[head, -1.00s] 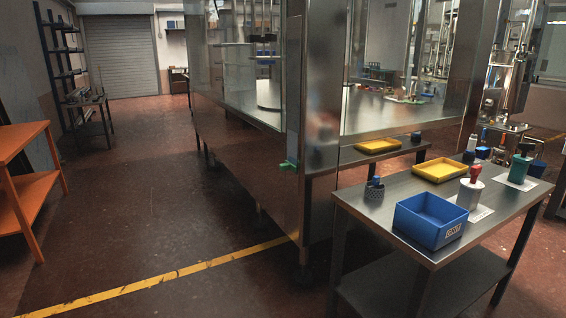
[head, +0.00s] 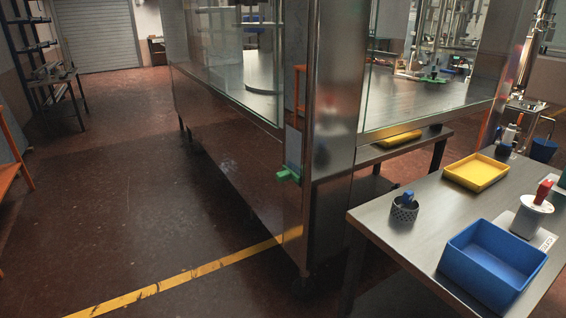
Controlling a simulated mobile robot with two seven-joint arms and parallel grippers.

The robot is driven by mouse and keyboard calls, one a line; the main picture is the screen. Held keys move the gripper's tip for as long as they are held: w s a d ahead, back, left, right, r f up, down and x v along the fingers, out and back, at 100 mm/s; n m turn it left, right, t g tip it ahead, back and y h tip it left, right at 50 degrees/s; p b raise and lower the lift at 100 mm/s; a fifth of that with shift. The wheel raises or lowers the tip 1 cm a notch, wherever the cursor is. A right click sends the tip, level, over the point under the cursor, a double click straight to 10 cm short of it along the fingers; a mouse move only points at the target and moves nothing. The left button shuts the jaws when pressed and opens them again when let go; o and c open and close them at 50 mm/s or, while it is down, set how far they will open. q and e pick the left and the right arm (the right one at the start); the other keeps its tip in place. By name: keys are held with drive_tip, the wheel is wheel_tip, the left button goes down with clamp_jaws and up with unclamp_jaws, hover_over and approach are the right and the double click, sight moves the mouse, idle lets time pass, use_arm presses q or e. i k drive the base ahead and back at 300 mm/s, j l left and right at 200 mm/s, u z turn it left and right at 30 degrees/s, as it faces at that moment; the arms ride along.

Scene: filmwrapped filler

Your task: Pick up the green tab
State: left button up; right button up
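A small green piece (head: 288,174) sticks out from the steel corner post of the glass-sided machine, low beside a pale panel. A second green piece (head: 433,78) lies inside the machine, behind the glass; it is too small to make out its shape. I cannot tell for sure which of these is the green tab. Neither of my grippers shows in the head view.
A steel side table (head: 400,240) stands at the right with a blue bin (head: 470,278), a yellow tray (head: 477,172), a mesh cup (head: 404,211) holding something blue, and a red-topped white container (head: 530,222). The floor (head: 130,215) left of the machine is clear.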

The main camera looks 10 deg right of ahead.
sight(287, 175)
drive_tip(key=i, duration=1.15)
